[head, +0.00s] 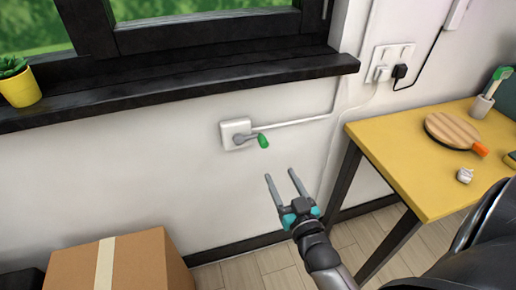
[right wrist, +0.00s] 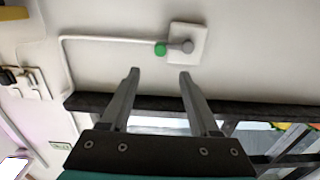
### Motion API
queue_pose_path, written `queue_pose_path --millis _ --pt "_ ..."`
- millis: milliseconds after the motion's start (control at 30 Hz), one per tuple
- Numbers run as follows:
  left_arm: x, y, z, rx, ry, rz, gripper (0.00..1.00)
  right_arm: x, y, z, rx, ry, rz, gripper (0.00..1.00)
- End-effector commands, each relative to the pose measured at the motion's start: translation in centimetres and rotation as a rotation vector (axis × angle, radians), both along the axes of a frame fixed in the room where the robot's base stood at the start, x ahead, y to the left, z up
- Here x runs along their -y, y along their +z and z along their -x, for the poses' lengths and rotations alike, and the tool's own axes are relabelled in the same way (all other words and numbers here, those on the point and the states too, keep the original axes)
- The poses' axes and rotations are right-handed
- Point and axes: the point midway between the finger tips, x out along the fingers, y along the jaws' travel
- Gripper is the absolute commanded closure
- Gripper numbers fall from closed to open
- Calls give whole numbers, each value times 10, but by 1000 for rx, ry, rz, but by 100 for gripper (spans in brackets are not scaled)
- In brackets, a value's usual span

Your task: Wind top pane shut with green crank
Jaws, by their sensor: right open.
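The green crank handle (head: 263,141) sticks out on a grey arm from a white wall plate (head: 236,133) below the window sill. In the right wrist view the green knob (right wrist: 160,49) shows beyond the fingertips, beside the grey hub (right wrist: 187,46) on its plate. My right gripper (head: 281,175) is open and empty, in front of the wall, below and right of the crank in the head view, apart from it. The dark window frame (head: 200,33) shows only its lower part; the top pane is out of view. My left gripper is not in view.
A black sill (head: 190,90) juts out above the crank, with a yellow plant pot (head: 20,88) at left. A cardboard box (head: 140,265) stands at lower left. A yellow table (head: 400,165) holding a paddle (head: 452,131) stands at right. A white conduit (head: 295,122) runs along the wall.

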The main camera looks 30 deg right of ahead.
Motion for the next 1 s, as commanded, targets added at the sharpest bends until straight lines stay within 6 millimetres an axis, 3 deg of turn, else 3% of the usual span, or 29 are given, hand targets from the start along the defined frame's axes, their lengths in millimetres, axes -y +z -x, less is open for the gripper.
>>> queue_pose_path --millis 267,600,800,1000 --pt "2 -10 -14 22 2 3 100 11 -1 -46 2 1 0 38" --pt "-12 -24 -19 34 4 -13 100 23 -2 -101 1 1 1 38" --pt "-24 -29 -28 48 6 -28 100 29 -2 -125 -1 1 0 38" --pt "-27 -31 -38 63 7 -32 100 31 -1 -136 -3 2 -1 38"
